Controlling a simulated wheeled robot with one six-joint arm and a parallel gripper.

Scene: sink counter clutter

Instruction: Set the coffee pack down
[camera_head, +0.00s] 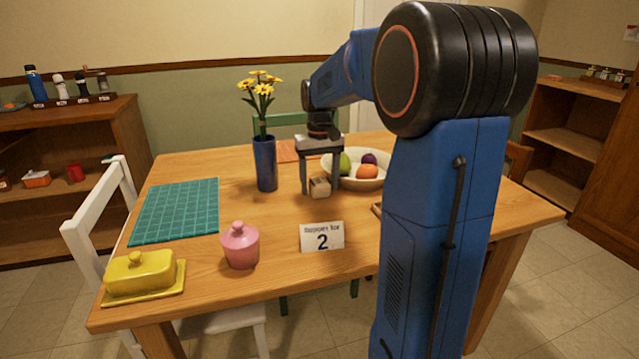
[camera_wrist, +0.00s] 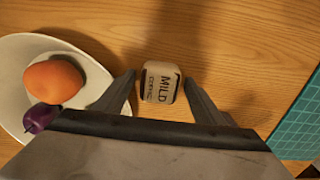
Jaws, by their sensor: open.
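The coffee pack (camera_head: 320,187) is a small beige block on the wooden table. In the wrist view the coffee pack (camera_wrist: 160,84) shows dark lettering that reads "MILD". My gripper (camera_head: 319,190) points down over it from above. In the wrist view my gripper (camera_wrist: 158,80) is open, with one finger on each side of the pack and a gap visible at both sides. The pack appears to rest on the table (camera_head: 200,265).
A white bowl (camera_head: 375,182) with fruit stands close to the right of the gripper. A blue vase (camera_head: 265,165) with yellow flowers stands to its left. A "2" sign (camera_head: 322,237), pink jar (camera_head: 240,246), yellow butter dish (camera_head: 142,275) and green mat (camera_head: 175,210) are also on the table.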

